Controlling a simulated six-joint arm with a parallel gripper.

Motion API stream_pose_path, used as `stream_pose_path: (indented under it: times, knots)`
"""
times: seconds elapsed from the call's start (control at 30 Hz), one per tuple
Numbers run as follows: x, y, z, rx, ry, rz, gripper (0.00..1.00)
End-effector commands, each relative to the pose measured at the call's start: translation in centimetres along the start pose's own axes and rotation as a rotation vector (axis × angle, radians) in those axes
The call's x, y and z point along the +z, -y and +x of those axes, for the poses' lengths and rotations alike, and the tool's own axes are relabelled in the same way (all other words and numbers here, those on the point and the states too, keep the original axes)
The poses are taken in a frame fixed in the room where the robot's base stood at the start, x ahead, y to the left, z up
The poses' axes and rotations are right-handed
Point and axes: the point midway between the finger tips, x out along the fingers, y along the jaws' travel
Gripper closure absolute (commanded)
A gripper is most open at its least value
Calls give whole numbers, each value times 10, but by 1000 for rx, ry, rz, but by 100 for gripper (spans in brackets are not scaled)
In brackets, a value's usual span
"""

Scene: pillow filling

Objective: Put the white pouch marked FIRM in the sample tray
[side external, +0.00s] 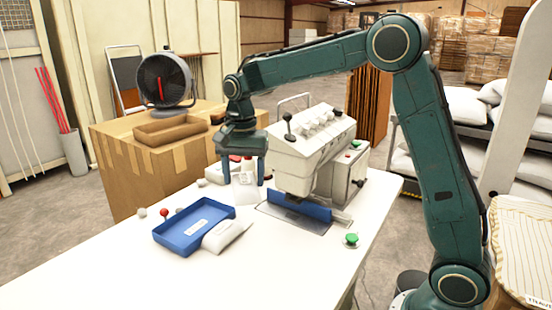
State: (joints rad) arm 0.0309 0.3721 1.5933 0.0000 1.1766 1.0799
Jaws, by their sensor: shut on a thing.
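My gripper (243,178) is above the left part of the white table, with its fingers pointing down. Its two fingers are on either side of a white pouch (244,190), which hangs between them; any marking on it is too small to read. A blue tray (172,238) lies on the table to the lower left of my gripper, with a white label-like patch in it. A second white pouch (227,236) lies against the tray's right edge, partly over the rim or beside it; I cannot tell which. Its marking is not readable.
A white sealing machine (310,150) with a blue front strip stands right of my gripper. A red knob (165,212) and small pale balls are left of the tray. A green button (351,239) is at the right. The table's front is clear.

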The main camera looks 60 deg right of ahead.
Motion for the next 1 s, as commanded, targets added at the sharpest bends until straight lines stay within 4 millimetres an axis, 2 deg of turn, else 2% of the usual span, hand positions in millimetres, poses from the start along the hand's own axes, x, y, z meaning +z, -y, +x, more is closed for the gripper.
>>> stream_pose_path:
  times: [0.6,0.8,1.0]
  knots:
    - [8,11,50,1,1,-682,64]
    - [9,13,57,0,0,-789,64]
    - [10,13,58,0,0,-814,64]
